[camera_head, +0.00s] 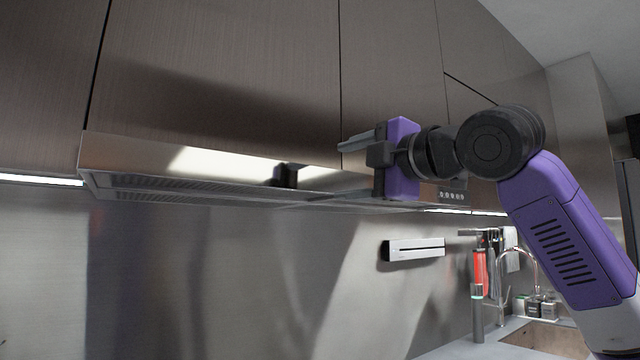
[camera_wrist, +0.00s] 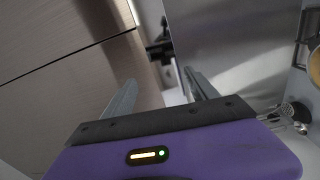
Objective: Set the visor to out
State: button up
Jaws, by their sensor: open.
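The visor (camera_head: 130,153) is the long shiny steel strip along the bottom of the cabinets in the head view. Its face looks about level with the cabinet doors above it. My gripper (camera_head: 342,169) is open and empty at the right part of the visor, one finger above the other. In the wrist view my gripper (camera_wrist: 160,93) shows its two fingers apart, with a pale strip that looks like the visor face (camera_wrist: 149,72) between and beyond them. A dark shape on the visor looks like a reflection of my gripper. I cannot tell whether either finger touches the visor.
Cabinet doors (camera_head: 220,80) rise above the visor. A steel back wall (camera_head: 240,260) lies below, with a white wall unit (camera_head: 415,249). A sink (camera_head: 548,338), a tap (camera_head: 530,258) and hanging utensils (camera_head: 480,265) are at lower right. Space under the hood is clear.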

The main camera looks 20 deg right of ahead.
aim_at(327, 181)
jog(key=shift+n, duration=0.4)
jog(key=x, duration=0.2)
jog(key=p+x, duration=0.1)
jog(key=x, duration=0.2)
jog(key=f+x, duration=0.1)
jog(key=x, duration=0.1)
jog(key=shift+w+a+p, duration=0.1)
jog(key=shift+w+p, duration=0.15)
jog(key=shift+p, duration=0.1)
grip_shut()
